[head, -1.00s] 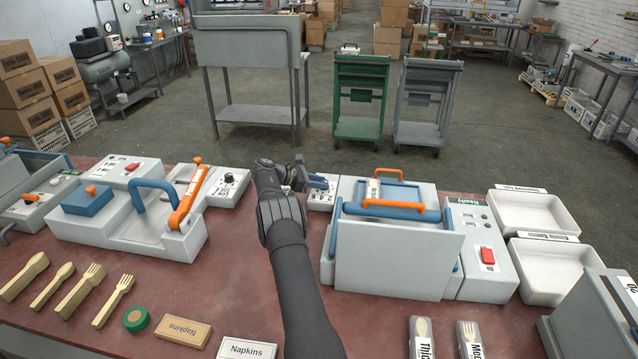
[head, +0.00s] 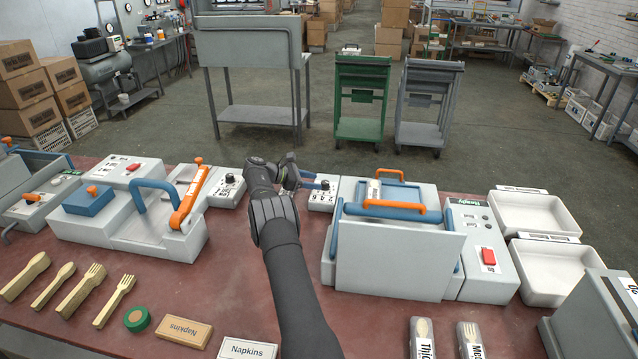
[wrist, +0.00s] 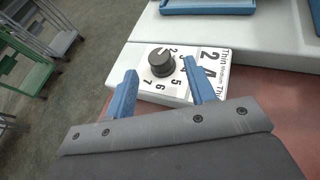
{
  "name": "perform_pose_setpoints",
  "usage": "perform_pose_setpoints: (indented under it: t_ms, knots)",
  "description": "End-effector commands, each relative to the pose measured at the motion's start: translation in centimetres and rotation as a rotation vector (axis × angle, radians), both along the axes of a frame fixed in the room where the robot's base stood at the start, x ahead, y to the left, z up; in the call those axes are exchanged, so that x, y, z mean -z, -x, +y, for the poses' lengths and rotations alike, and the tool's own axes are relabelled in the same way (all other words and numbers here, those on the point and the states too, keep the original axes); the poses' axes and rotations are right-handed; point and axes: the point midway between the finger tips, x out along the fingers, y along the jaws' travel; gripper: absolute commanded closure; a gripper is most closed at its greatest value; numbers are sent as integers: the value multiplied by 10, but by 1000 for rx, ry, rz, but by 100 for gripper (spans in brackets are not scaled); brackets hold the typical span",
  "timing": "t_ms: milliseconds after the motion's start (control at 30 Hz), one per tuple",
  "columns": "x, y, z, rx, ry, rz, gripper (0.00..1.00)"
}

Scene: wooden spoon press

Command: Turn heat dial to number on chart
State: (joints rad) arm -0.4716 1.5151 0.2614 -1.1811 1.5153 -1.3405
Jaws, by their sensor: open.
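The heat dial is a black round knob (wrist: 161,61) on a white plate with numbers around it, on a pale control box (head: 322,198). Whether the fingertips reach down to knob height is unclear. In the head view my gripper (head: 314,180) is over the box's back edge.
The press with orange handles (head: 394,207) stands just right of the box. Another box with a black knob (head: 230,179) and an orange lever (head: 188,200) are to the left.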

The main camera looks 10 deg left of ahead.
Motion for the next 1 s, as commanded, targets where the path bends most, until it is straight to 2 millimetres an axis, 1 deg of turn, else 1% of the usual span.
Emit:
perform_pose_setpoints:
  t_ms: [33,200,300,400,567,867,1000]
  knots:
    - [-5,5,11,-3,0,-1,50]
    - [-18,19,41,-3,0,-1,50]
    - [-25,26,55,-2,1,-1,50]
    - [-29,30,64,0,1,0,50]
    - [-32,34,70,0,1,0,50]
    - [-33,34,71,-1,1,0,50]
    - [-37,36,74,-26,6,-4,50]
